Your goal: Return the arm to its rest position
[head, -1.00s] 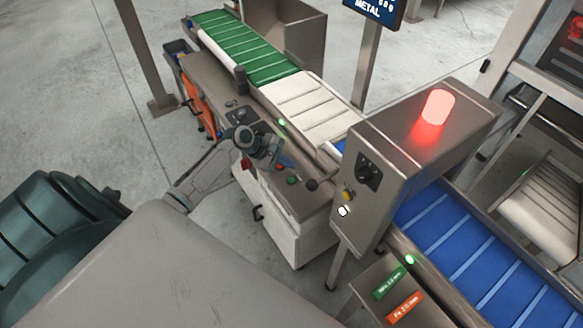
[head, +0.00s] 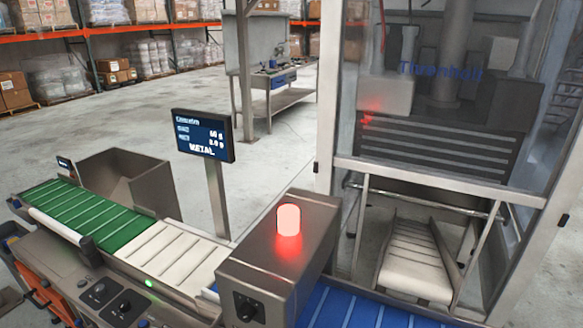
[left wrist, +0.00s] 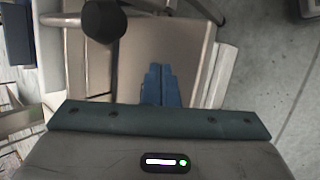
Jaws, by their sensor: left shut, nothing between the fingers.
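My left gripper (left wrist: 160,85) shows in the left wrist view. Its two blue fingers are together with nothing between them. Behind the fingers is a brownish-grey panel, and a dark round knob (left wrist: 103,20) is at the upper left. I cannot tell whether the fingers touch anything. In the head view neither arm nor gripper is in sight. The metal detector housing (head: 270,260) with its lit red lamp (head: 288,220) stands at the bottom middle of the head view.
The green belt (head: 80,210), white belt (head: 170,248) and blue belt (head: 370,308) form the line. A screen (head: 203,135) reading METAL stands behind it. A control panel (head: 110,300) is at the lower left. A fenced machine (head: 430,150) fills the right. Open floor lies behind.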

